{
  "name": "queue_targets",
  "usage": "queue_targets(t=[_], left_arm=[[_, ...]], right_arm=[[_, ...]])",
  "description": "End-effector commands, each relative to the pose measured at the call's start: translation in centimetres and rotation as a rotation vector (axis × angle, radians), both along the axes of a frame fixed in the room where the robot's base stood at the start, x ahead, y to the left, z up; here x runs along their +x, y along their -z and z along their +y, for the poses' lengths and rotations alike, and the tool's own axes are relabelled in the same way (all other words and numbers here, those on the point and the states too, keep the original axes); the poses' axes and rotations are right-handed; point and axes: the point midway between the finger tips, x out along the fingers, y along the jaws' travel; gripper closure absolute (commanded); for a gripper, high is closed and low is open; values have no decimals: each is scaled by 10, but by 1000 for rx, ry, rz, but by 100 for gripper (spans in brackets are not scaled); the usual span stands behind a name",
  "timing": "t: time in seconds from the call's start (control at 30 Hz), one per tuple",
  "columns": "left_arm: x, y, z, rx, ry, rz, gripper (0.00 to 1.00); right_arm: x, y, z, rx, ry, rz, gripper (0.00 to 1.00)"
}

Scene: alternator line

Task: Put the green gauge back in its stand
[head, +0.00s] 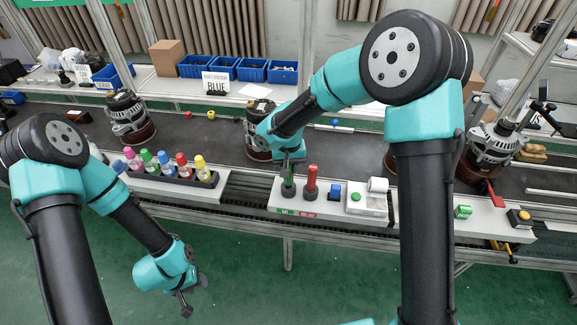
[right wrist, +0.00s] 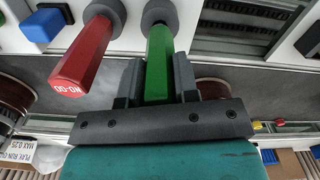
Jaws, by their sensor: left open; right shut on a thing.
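The green gauge (head: 288,187) is upright at the left end of the white stand (head: 334,210), over the green label. In the right wrist view the green gauge (right wrist: 158,62) is between the two fingers of my right gripper (head: 289,167), which is shut on it. Its far end meets a round grey socket (right wrist: 160,14); how deep it sits I cannot tell. The red gauge (head: 311,183) stands upright just right of it; it also shows in the right wrist view (right wrist: 88,55). My left gripper (head: 187,301) is open and empty, low over the green floor.
A black tray of coloured bottles (head: 202,180) is left. An alternator (head: 258,140) stands on the conveyor behind my right gripper.

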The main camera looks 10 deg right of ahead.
Motion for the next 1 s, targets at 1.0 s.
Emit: queue_targets(t=[1.0], left_arm=[[0, 0, 0, 0, 0, 0, 57]], right_arm=[[0, 14, 0, 0, 0, 1, 89]])
